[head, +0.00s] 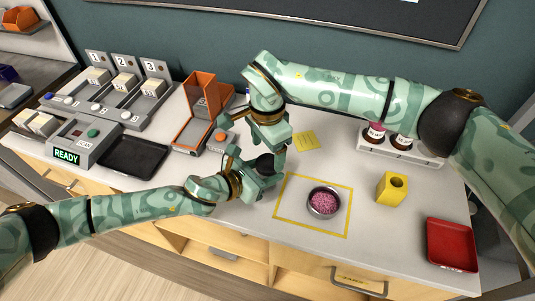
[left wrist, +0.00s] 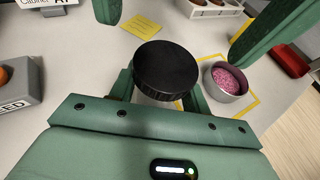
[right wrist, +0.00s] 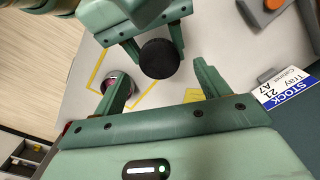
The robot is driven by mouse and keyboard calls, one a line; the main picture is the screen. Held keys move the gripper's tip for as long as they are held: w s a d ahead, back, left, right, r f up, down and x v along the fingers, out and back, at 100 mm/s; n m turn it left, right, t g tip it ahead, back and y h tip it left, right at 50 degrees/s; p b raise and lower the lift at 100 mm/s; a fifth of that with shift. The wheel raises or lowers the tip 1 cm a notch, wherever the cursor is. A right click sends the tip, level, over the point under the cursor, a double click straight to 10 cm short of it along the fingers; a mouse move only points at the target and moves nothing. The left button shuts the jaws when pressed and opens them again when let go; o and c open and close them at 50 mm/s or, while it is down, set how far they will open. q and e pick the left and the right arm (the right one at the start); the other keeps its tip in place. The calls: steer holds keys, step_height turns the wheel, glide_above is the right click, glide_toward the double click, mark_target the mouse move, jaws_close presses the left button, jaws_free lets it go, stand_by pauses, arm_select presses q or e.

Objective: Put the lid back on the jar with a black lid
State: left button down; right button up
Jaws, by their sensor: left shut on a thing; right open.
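A round black lid (left wrist: 166,68) sits at my left gripper's fingers; it also shows in the head view (head: 264,163) and in the right wrist view (right wrist: 159,58). My left gripper (head: 249,178) is shut on the jar, whose body is mostly hidden under the lid and between the fingers. I cannot tell whether the lid is fully seated. My right gripper (head: 264,148) is open above the lid. Its fingers stand apart on either side of the lid and do not visibly touch it.
A bowl of pink grains (head: 323,203) stands inside a yellow outline right of the grippers. A yellow block (head: 392,188), a red tray (head: 451,244) and a jar rack (head: 428,159) lie further right. An orange bin (head: 198,110) and a black tray (head: 133,157) are left.

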mark_target(268, 162)
steer(key=shift+r, duration=0.55)
steer(key=shift+c, duration=0.4)
step_height(268, 162, up, 4)
steer(key=n, duration=0.3)
steer(key=shift+f, duration=0.2)
steer(key=shift+f, duration=0.1)
steer(key=shift+f, duration=3.95)
